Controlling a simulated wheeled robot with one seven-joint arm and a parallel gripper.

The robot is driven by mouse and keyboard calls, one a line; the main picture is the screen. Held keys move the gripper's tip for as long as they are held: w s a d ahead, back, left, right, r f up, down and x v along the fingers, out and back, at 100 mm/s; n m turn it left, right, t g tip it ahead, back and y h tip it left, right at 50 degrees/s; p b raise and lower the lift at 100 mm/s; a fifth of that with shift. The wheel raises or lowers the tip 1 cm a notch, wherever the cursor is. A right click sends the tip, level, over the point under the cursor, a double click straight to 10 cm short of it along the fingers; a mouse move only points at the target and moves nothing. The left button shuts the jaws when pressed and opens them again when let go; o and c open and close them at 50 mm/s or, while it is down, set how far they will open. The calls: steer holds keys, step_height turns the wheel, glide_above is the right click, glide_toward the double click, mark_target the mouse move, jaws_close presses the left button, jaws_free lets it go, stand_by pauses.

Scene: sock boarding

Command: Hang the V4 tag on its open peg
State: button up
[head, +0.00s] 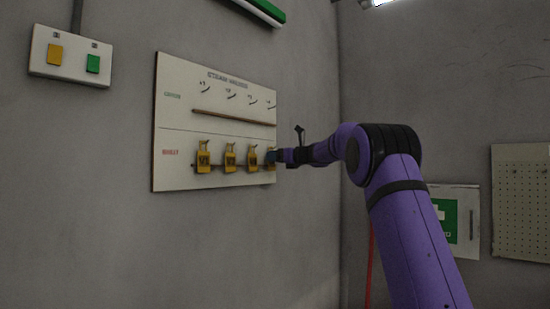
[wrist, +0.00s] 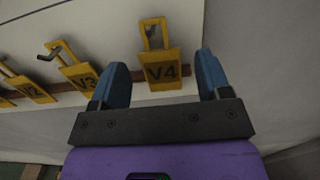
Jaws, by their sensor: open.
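The yellow V4 tag (wrist: 161,72) hangs at the right end of the lower row on the white wall board (head: 174,115). In the wrist view my gripper (wrist: 163,66) is open, with one blue finger on each side of the tag. I cannot tell whether either finger touches it. In the head view my gripper (head: 274,156) is at the lower right edge of the board and hides much of the V4 tag. Bare hooked pegs line the upper row, with the rightmost peg (head: 271,105) above the V4 tag.
A brown ledge (head: 233,117) runs below the upper pegs. A switch box (head: 70,56) is on the wall at the left.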

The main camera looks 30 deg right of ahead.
steer(key=v, duration=0.9)
steer(key=shift+s+a+f, duration=0.2)
steer(key=shift+a+f, duration=0.1)
